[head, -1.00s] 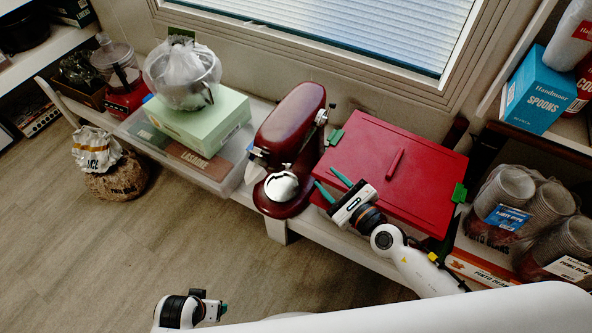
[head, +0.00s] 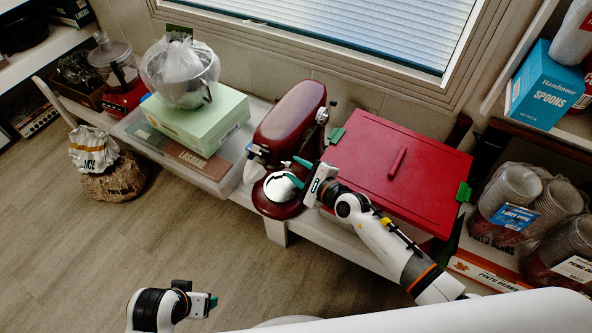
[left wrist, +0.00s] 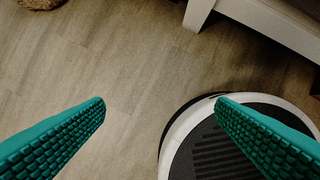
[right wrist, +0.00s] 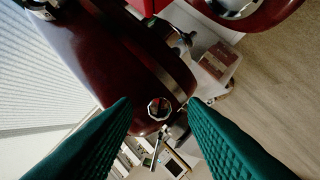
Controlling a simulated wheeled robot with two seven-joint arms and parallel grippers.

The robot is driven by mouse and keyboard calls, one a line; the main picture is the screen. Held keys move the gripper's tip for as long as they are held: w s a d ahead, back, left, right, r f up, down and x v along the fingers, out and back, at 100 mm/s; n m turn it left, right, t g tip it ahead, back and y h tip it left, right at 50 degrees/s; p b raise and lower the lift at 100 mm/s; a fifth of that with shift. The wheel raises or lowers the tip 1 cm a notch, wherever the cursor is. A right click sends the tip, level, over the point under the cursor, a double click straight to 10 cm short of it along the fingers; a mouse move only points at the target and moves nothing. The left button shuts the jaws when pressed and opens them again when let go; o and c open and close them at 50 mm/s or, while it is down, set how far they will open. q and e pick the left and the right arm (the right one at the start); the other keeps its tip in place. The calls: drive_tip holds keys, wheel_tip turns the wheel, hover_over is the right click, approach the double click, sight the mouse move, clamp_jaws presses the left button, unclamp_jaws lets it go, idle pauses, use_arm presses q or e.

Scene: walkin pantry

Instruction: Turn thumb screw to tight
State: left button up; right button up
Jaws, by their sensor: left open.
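In the right wrist view the mixer head (right wrist: 125,55) fills the upper left. A small round faceted silver knob (right wrist: 159,107), which looks like the thumb screw, shows on it between my fingers. My right gripper (head: 304,174) is open beside the mixer bowl, and its teal fingers (right wrist: 160,108) are apart with nothing held. I cannot tell whether they touch the mixer. My left gripper (head: 213,303) is open and empty over the floor, far from the mixer.
A red box (head: 400,165) with green clips stands right of the mixer, behind my right arm. A clear bin with a green box (head: 198,125) and a bagged pot stands to the left. Shelves with cups (head: 520,190) are at right. The floor in front is clear.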

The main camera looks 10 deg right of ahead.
use_arm(q)
drive_tip(key=shift+r, duration=0.5)
use_arm(e)
drive_tip(key=shift+w+a, duration=0.25)
drive_tip(key=shift+w, duration=0.05)
clamp_jaws()
use_arm(q)
wheel_tip(320, 180, down, 12)
drive_tip(key=s+p, duration=0.1)
drive_tip(key=p, duration=0.2)
drive_tip(key=shift+s+f+g+p, duration=0.2)
drive_tip(key=shift+s+g+p, duration=0.1)
drive_tip(key=shift+s+g, duration=0.1)
use_arm(e)
drive_tip(key=shift+w+d+m+g+y, duration=0.1)
drive_tip(key=shift+m+g+y, duration=0.2)
drive_tip(key=shift+m+g, duration=0.65)
drive_tip(key=shift+w+d+m+g+y, duration=0.1)
drive_tip(key=shift+m+g+y, duration=0.35)
drive_tip(key=shift+m, duration=0.9)
drive_tip(key=shift+g, duration=0.3)
